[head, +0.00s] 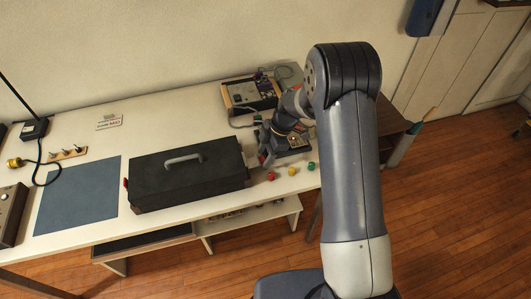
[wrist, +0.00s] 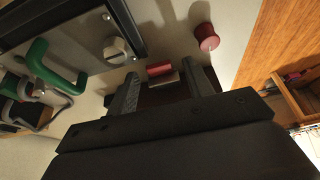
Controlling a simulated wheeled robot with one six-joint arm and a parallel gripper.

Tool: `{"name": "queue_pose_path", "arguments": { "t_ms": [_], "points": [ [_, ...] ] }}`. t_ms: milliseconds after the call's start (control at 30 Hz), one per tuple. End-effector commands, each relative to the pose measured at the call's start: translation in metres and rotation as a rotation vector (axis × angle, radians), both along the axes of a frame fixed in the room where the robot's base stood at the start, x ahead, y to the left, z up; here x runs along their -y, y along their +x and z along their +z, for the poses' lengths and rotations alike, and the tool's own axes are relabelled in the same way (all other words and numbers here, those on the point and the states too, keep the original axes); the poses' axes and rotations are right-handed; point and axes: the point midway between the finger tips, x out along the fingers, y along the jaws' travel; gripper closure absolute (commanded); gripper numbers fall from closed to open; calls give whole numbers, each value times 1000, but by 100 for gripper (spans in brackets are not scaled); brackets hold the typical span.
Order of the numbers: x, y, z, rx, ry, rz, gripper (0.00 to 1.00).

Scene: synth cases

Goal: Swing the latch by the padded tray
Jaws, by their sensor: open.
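A dark closed case (head: 186,174) with a grey top handle (head: 184,159) lies on the table in the head view. My gripper (head: 264,158) is at its right end, low over the table. In the wrist view my gripper (wrist: 160,76) is open, and a small red piece (wrist: 159,68) with a pale strip below it shows between the two fingertips. It looks like a latch; whether a finger touches it I cannot tell. Another red piece (head: 125,183) shows at the case's left end. I see no padded tray with certainty.
Red (head: 271,175), yellow (head: 291,171) and green (head: 310,165) knobs stand near the table's front edge; the red one (wrist: 207,38) is right of my fingers. A panel with a pale knob (wrist: 115,49) and a green handle (wrist: 45,65) are at left. A blue mat (head: 78,194) lies clear.

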Motion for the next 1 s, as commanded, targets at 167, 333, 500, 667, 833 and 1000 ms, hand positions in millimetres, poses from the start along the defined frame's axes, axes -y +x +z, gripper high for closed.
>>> {"name": "queue_pose_path", "arguments": {
  "t_ms": [167, 333, 500, 667, 833, 1000],
  "points": [
    [0, 0, 0, 0, 0, 0, 59],
    [0, 0, 0, 0, 0, 0, 73],
    [0, 0, 1, 0, 0, 0, 87],
    [0, 0, 1, 0, -1, 0, 96],
    [0, 0, 2, 6, -17, 1, 96],
    [-4, -1, 6, 24, -76, 3, 96]
  ]
}}
